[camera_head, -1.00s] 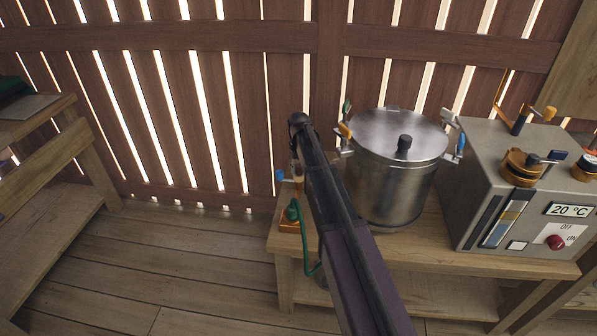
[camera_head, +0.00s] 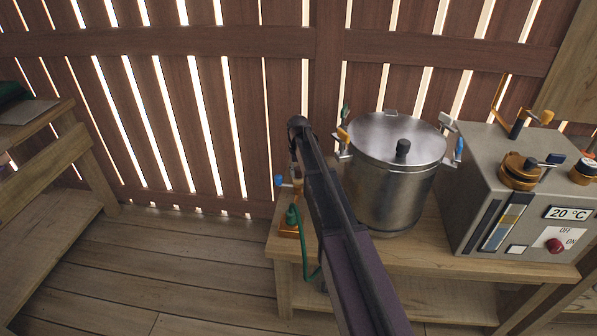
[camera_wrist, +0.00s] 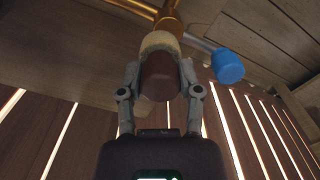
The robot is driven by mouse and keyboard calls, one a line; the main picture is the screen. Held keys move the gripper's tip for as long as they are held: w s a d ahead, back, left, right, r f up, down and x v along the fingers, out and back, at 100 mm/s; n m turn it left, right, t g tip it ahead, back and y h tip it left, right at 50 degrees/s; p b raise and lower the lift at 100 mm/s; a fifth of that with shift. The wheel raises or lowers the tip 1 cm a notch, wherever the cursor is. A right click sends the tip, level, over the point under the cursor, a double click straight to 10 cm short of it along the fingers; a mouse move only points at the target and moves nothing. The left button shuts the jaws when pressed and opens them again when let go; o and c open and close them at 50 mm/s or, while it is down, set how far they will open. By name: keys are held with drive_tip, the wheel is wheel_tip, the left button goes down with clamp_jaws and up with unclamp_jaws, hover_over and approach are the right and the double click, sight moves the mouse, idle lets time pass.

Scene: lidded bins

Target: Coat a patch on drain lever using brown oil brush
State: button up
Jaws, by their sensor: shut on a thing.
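In the wrist view my gripper (camera_wrist: 160,80) is shut on the brown oil brush (camera_wrist: 160,72), a brown body with a pale cream band at its far end. That end overlaps the orange-brown drain fitting (camera_wrist: 168,16) in the picture; I cannot tell whether they touch. The drain lever is a grey metal rod with a blue end (camera_wrist: 228,66), to the right of the brush. In the head view its blue end (camera_head: 279,181) shows left of my arm, by the bench's left end. My arm hides most of the gripper and brush there.
A lidded steel pot (camera_head: 388,185) stands on the wooden bench (camera_head: 470,258) right of my arm. A grey control box (camera_head: 510,200) stands farther right. A green hose (camera_head: 303,245) hangs by the bench's left end. The floor at left is clear; a slatted wall is behind.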

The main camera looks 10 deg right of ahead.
drive_tip(key=shift+s+a, duration=0.3)
drive_tip(key=shift+s, duration=0.7)
drive_tip(key=shift+s+a, duration=0.3)
drive_tip(key=shift+s, duration=0.65)
drive_tip(key=shift+r+p, duration=2.95)
drive_tip(key=shift+w+r, duration=0.1)
drive_tip(key=shift+r+p, duration=1.4)
drive_tip(key=shift+p, duration=0.15)
